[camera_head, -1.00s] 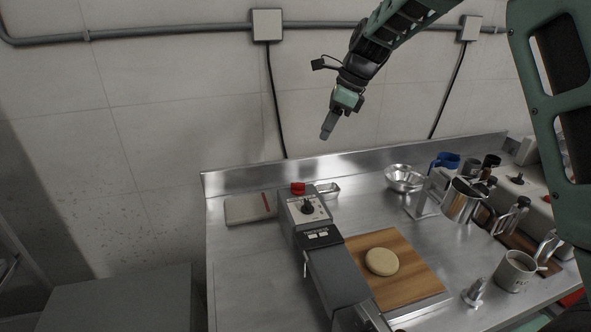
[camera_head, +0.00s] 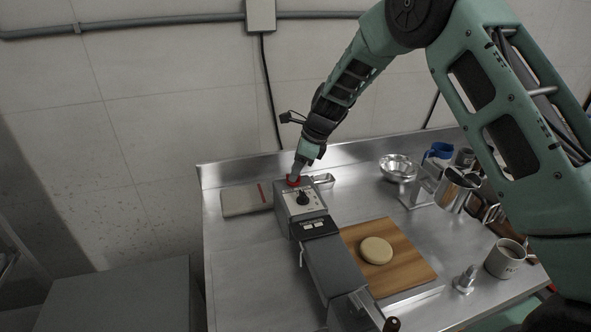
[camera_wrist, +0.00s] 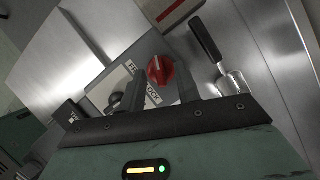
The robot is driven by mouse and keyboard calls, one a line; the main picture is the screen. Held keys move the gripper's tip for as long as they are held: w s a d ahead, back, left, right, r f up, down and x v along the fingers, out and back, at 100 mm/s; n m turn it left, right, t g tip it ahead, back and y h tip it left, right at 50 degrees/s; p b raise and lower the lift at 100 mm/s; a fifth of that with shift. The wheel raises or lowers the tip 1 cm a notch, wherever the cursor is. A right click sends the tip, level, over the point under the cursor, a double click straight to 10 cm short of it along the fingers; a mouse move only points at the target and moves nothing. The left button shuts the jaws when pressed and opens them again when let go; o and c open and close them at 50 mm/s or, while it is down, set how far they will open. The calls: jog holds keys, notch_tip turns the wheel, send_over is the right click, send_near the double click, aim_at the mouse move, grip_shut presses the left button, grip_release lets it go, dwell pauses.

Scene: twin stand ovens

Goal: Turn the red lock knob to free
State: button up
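The red lock knob (camera_head: 292,182) sits at the far end of the grey machine, and my gripper (camera_head: 296,174) reaches down onto it from above. In the wrist view the red knob (camera_wrist: 160,70) has a pale pointer line. Black "LOCK" lettering shows on the plate beside it; other lettering is partly hidden. My gripper (camera_wrist: 162,88) is open, its two dark fingers apart. The knob shows between and just beyond the fingertips. I cannot tell whether they touch it.
A black dial (camera_head: 303,198) stands on the machine (camera_head: 334,268) close to the red knob. A pale book-like slab (camera_head: 246,199) lies left, and a small metal scoop (camera_head: 323,179) lies right. A wooden board (camera_head: 409,264) with a dough disc (camera_head: 376,250) is at right.

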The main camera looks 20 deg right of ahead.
jog(key=shift+a+f, duration=0.2)
jog(key=shift+f, duration=0.2)
grip_shut()
